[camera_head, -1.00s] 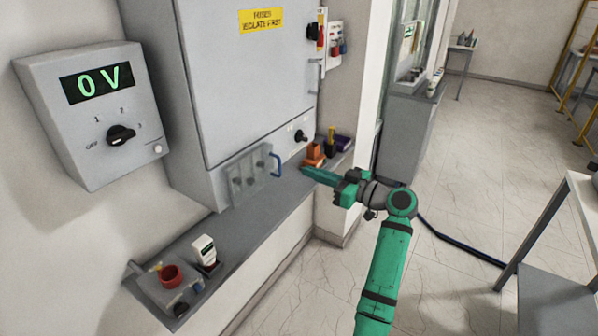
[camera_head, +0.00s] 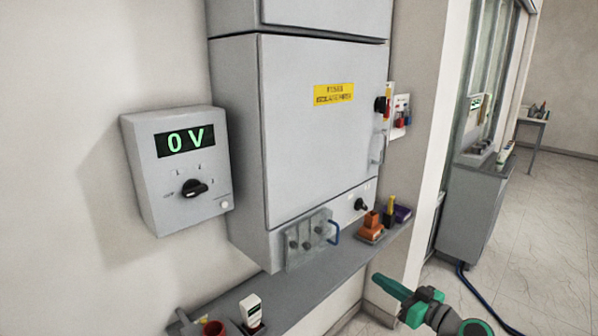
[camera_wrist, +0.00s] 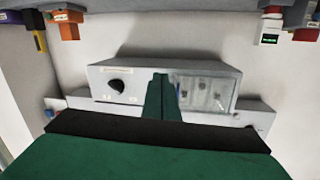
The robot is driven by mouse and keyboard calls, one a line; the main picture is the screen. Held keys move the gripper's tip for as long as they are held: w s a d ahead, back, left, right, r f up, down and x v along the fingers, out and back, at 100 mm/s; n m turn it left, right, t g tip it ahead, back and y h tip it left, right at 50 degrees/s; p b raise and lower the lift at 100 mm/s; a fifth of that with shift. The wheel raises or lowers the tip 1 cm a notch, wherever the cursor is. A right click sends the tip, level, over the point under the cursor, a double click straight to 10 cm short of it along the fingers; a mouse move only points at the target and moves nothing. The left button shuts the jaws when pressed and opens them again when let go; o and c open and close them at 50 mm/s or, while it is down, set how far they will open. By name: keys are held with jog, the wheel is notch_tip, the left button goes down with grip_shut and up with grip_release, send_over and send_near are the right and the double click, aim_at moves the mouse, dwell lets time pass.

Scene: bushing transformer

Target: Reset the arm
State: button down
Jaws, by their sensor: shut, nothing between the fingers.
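My arm with its green gripper (camera_head: 393,287) shows at the bottom of the head view, to the right of the shelf and in front of its right part. The fingers are together with nothing held between them. In the wrist view the shut green fingers (camera_wrist: 163,98) stand in the middle, in front of a grey box face with a black knob (camera_wrist: 117,86) and a clear cover (camera_wrist: 203,92). The wrist picture looks upside down, with the shelf along its top edge. Most of the arm is cut off by the lower edge of the head view.
A grey cabinet (camera_head: 320,130) hangs on the wall above a narrow shelf (camera_head: 300,288). The shelf holds a white meter (camera_head: 251,309), a red cup (camera_head: 214,328) and an orange block (camera_head: 372,227). A 0 V display box (camera_head: 178,175) is at left. Open floor (camera_head: 560,220) lies at right.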

jog(key=s+a+f+m+h, duration=0.2)
jog(key=a+f, duration=0.1)
jog(key=f, duration=0.5)
jog(key=s+a+f+m+h, duration=0.2)
jog(key=s+a+f, duration=0.1)
jog(key=f, duration=0.4)
jog(key=s+a+f+m+h, duration=0.1)
jog(key=s+a+f, duration=0.15)
jog(key=f, duration=0.55)
jog(key=s+a+f+m+g+h, duration=0.1)
jog(key=s+a+f+h, duration=0.1)
jog(key=s+a+f, duration=0.4)
jog(key=s+a+f+m+h, duration=0.15)
jog(key=s+f, duration=0.25)
jog(key=s, duration=0.4)
jog(key=s+a+r+h, duration=0.1)
jog(key=s+a, duration=0.1)
jog(key=s, duration=0.6)
jog(key=s+a+h, duration=0.1)
jog(key=s+a, duration=0.1)
jog(key=s, duration=0.7)
jog(key=s+a+r+n+t, duration=0.1)
jog(key=s+a+r, duration=0.1)
jog(key=s+r, duration=0.5)
jog(key=s+a+r+n+t, duration=0.1)
jog(key=s+a+r, duration=0.2)
jog(key=s+r, duration=0.4)
jog(key=shift+s+r+y, duration=0.3)
jog(key=shift+r+y, duration=0.15)
jog(key=shift+r, duration=0.05)
